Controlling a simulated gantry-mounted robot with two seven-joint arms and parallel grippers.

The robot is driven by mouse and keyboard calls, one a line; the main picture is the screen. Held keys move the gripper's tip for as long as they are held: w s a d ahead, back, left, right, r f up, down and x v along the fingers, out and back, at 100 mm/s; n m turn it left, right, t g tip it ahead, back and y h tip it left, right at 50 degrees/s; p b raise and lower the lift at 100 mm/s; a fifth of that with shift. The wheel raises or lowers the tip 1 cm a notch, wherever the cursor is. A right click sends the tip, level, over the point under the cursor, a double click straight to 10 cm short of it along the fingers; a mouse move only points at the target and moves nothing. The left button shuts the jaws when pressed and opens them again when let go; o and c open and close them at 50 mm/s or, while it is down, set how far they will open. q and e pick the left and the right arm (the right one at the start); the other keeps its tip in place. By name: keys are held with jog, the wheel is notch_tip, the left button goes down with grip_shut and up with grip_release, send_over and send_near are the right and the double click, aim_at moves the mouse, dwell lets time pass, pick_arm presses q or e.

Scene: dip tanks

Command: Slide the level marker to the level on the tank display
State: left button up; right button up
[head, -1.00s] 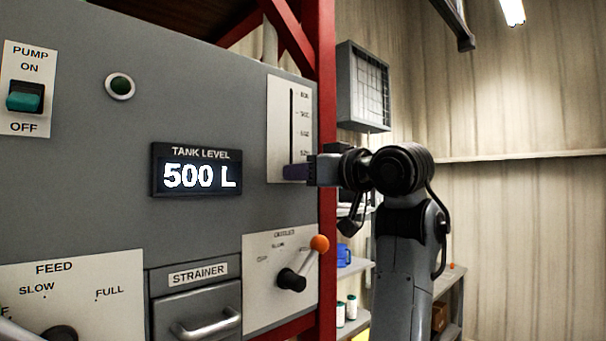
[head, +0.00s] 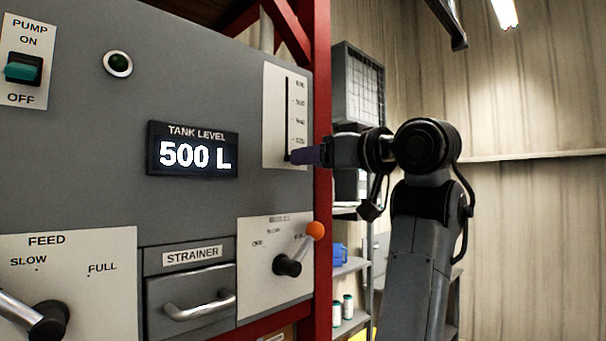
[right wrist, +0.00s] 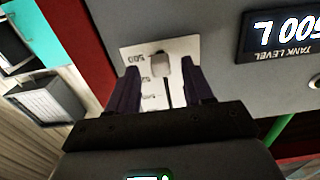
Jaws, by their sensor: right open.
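The tank display (head: 193,155) is lit and reads 500 L. Right of it, a white level scale (head: 272,120) has a vertical slot with several marks, too small to read surely. The level marker, a small grey block (right wrist: 161,63), sits near the slot's lower end; the head view shows only a small dark bit of it beside the fingers. My right gripper (head: 306,156) is just off the scale at that height. In the right wrist view the open fingers (right wrist: 160,74) stand one on each side of the marker, with visible gaps. My left gripper is not in view.
A red frame post (head: 322,230) borders the panel close to my right gripper. Below are an outlet lever with an orange knob (head: 315,231), the strainer drawer handle (head: 200,305) and the feed lever (head: 45,318). The pump switch (head: 24,69) is upper left.

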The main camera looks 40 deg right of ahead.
jog(key=s+b, duration=0.3)
jog(key=s, duration=0.3)
jog(key=shift+s+d+b, duration=0.2)
jog(key=shift+d+b, duration=0.1)
jog(key=shift+d, duration=0.15)
